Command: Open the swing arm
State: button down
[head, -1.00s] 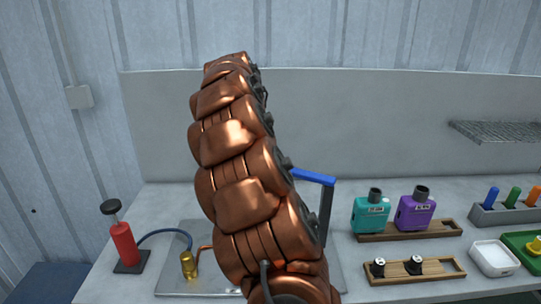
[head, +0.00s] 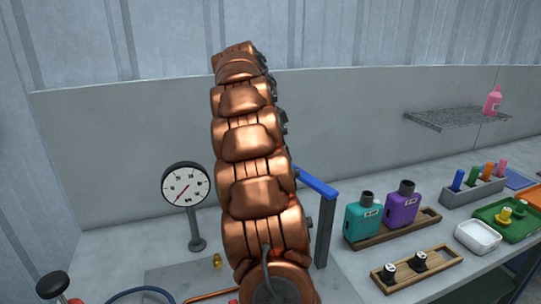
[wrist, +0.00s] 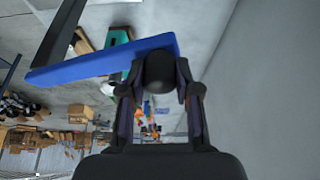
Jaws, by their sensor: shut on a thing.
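The swing arm (head: 316,182) is a blue bar on an upright dark post (head: 325,235), just right of my arm in the head view. My own copper-coloured arm hides the bar's far end and my gripper there. In the wrist view the blue bar (wrist: 105,60) runs across the upper left, with a black round knob (wrist: 160,70) at its right end. My gripper (wrist: 160,85) has its two fingers on either side of this knob and is shut on it.
A pressure gauge (head: 186,185) stands left of my arm, with a red pump (head: 60,292) at the lower left. Teal (head: 363,220) and purple (head: 401,208) bottles stand in a wooden tray (head: 393,234) right of the post. A wire shelf (head: 455,118) hangs on the back panel.

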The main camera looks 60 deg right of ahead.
jog(key=shift+s+d+m, duration=0.25)
jog(key=shift+d, duration=0.2)
jog(key=shift+s+d+m, duration=0.2)
jog(key=shift+d+m, duration=0.05)
jog(key=shift+d, duration=0.2)
jog(key=c, duration=0.8)
grip_release()
jog(key=shift+r, duration=0.1)
jog(key=shift+w+a+r, duration=0.1)
jog(key=shift+w+r, duration=0.1)
jog(key=shift+r, duration=0.25)
jog(key=w+a, duration=0.8)
jog(key=shift+w+a, duration=0.1)
jog(key=shift+a, duration=0.3)
